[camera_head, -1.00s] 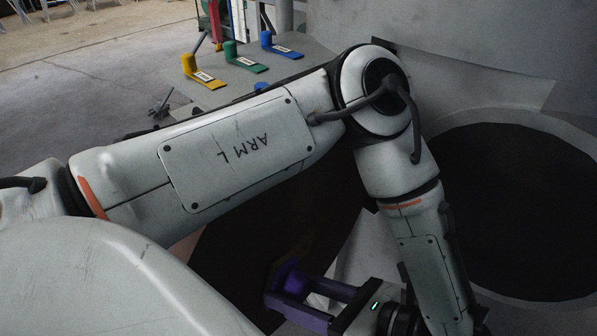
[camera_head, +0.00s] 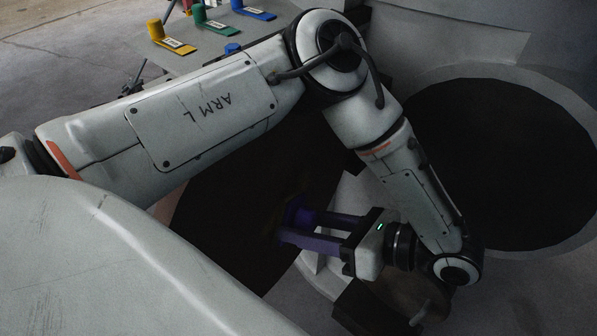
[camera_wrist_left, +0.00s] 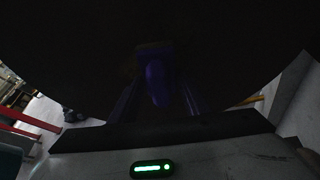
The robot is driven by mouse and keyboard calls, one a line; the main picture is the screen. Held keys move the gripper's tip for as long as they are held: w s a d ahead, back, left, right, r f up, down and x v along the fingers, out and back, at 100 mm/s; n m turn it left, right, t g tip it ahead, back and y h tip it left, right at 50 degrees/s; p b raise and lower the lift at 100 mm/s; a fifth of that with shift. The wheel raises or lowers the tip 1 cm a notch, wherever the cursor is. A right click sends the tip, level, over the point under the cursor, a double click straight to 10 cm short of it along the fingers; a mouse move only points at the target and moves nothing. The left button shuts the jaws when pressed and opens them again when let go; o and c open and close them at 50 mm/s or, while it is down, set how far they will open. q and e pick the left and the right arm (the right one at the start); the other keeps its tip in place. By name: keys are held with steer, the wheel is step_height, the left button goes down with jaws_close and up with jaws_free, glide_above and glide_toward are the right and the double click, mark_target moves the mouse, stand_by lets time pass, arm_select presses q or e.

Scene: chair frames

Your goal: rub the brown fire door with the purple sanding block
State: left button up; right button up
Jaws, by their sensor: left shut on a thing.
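The purple sanding block (camera_head: 297,212) is in dim light between the purple fingers of my left gripper (camera_head: 304,222), which is shut on it. In the left wrist view, the block (camera_wrist_left: 157,82) shows between the two fingers. The dark brown fire door (camera_head: 235,200) is a large, very dark surface below and behind my left arm, which hides part of it. It also fills most of the left wrist view (camera_wrist_left: 225,60). The block's far end is at or very near the door; I cannot tell whether they touch. My right gripper is not in view.
A grey rounded wall has a large dark round opening (camera_head: 500,160) at right. Yellow (camera_head: 172,40), green (camera_head: 207,22) and blue (camera_head: 250,12) pieces with labels stand on a grey surface at the top. Open floor (camera_head: 40,80) lies at upper left.

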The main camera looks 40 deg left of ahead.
mark_target(309, 177)
arm_select(q)
steer(key=shift+w+a, duration=0.2)
steer(key=shift+w, duration=1.9)
steer(key=w+p, duration=0.1)
steer(key=w+r, duration=0.1)
steer(key=w+r+p, duration=0.1)
steer(key=shift+w+a+p, duration=0.2)
steer(key=shift+w+p, duration=0.15)
steer(key=shift+s+a+f, duration=0.1)
steer(key=shift+s, duration=3.5)
steer(key=shift+s+a, duration=0.1)
steer(key=shift+s, duration=3.5)
steer(key=shift+a+r, duration=0.1)
steer(key=shift+r, duration=0.7)
steer(key=shift+w+a, duration=0.25)
steer(key=shift+w, duration=2.15)
steer(key=shift+w+a, duration=0.2)
steer(key=shift+w, duration=2.2)
steer(key=shift+w+a, duration=0.25)
steer(key=shift+w, duration=2.15)
steer(key=shift+d, duration=0.1)
steer(key=shift+d, duration=2.9)
